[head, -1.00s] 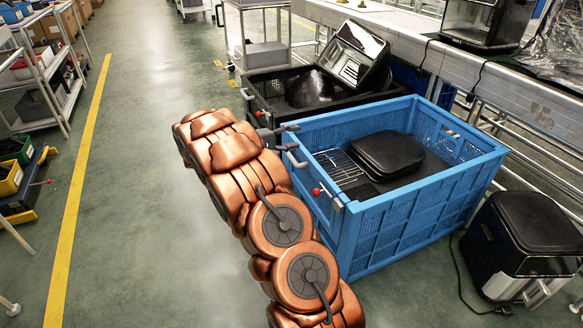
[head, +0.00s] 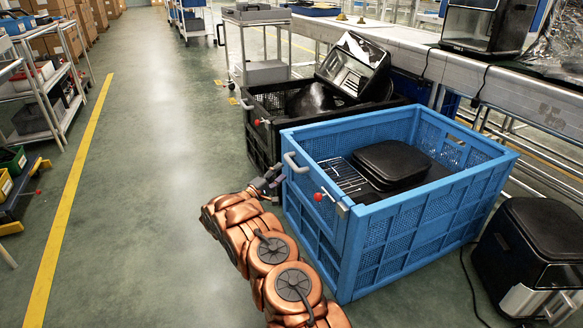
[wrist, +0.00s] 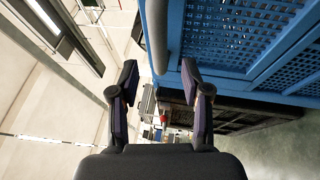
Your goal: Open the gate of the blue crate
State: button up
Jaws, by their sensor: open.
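The blue crate (head: 395,240) stands on the floor, with a black lidded appliance (head: 391,165) and a wire rack (head: 343,176) inside. Its left side carries a grey handle (head: 296,163) near the far corner and a red-knobbed latch (head: 319,197) near the front corner; this side looks upright and closed. My gripper (head: 270,182) is just left of this side, below the handle, open and empty. In the wrist view, the open fingers (wrist: 160,82) point toward the crate's mesh wall (wrist: 225,35) and grey handle (wrist: 158,35), with nothing between them.
A black crate (head: 262,120) holding an appliance stands behind the blue one. A black fryer-like appliance (head: 530,255) with a cable sits on the floor at the right. A conveyor (head: 520,100) runs behind. The aisle (head: 150,200) on the left is clear.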

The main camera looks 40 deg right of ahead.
aim_at(291, 163)
jog(key=shift+w+d+r+b, duration=0.1)
jog(key=shift+d+r+b, duration=0.2)
jog(key=shift+d, duration=0.85)
jog(key=shift+d+r+b, duration=0.15)
jog(key=shift+d+b, duration=0.2)
jog(key=shift+d, duration=0.85)
jog(key=shift+w+d+r+b, duration=0.1)
jog(key=shift+d+r+b, duration=0.2)
jog(key=shift+d, duration=0.85)
jog(key=shift+c, duration=0.4)
jog(key=shift+f, duration=0.1)
grip_shut()
